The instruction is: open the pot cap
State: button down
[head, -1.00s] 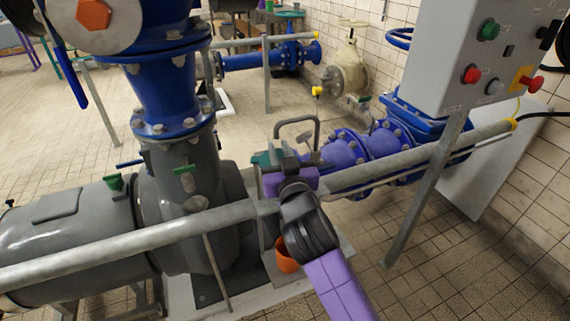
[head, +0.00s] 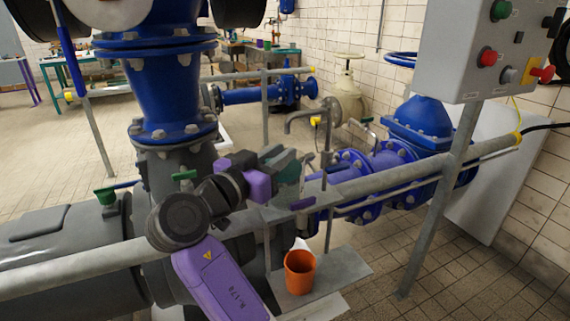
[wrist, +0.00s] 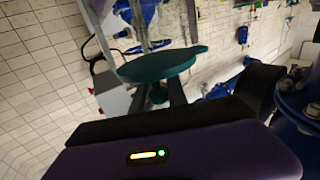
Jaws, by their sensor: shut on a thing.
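A round teal cap (wrist: 160,65) with a knob (wrist: 158,93) shows in the wrist view. My gripper (wrist: 152,100) is shut on the knob, one dark finger on each side, and the disc stands beyond the fingertips. In the head view my gripper (head: 286,162) is above the pipe rail, and some teal of the cap (head: 290,185) shows beside its fingers. The pot's body cannot be made out for sure, so I cannot tell if the cap is apart from it.
An orange cup (head: 300,272) stands on a low grey plate (head: 342,272). A grey rail (head: 375,180) crosses in front of the blue pipes (head: 350,170). A bent grey tap (head: 305,118) stands behind the gripper. A control box (head: 470,50) is at right.

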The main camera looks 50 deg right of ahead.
jog(key=shift+w+a+f+m+g+b, duration=0.1)
jog(key=shift+a+m+g+b, duration=0.2)
jog(key=shift+m+g, duration=0.35)
jog(key=shift+a+m+g+b, duration=0.15)
jog(key=shift+m+g+b, duration=0.15)
jog(key=shift+g, duration=0.65)
jog(key=c, duration=1.3)
grip_release()
jog(key=a, duration=0.7)
jog(key=shift+w+a+p, duration=0.15)
jog(key=shift+a+p, duration=0.25)
jog(key=shift+w, duration=0.1)
